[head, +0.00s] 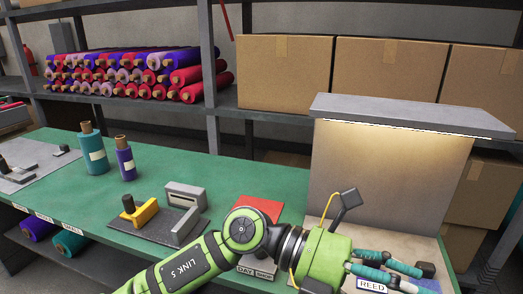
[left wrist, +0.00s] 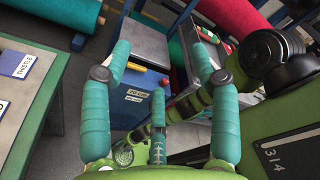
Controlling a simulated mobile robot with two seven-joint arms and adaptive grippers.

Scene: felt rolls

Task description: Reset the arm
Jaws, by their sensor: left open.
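My left arm comes in from the lower left of the head view and reaches right across the front of the green bench. My left gripper (head: 415,277), with teal fingers, is at the lower right, in front of the lit hooded booth and by the REED label. In the left wrist view my left gripper (left wrist: 170,70) has its fingers spread apart with nothing between them. The floor and a blue box (left wrist: 150,82) with labels show beyond the fingers. My right gripper is in neither view.
The green bench (head: 90,190) holds a teal roll (head: 93,148), a purple roll (head: 125,158), a grey fixture with a yellow part (head: 142,213) and a red piece (head: 260,208). The hooded booth (head: 405,115) stands right. Behind are shelved rolls (head: 130,75) and cardboard boxes (head: 285,70).

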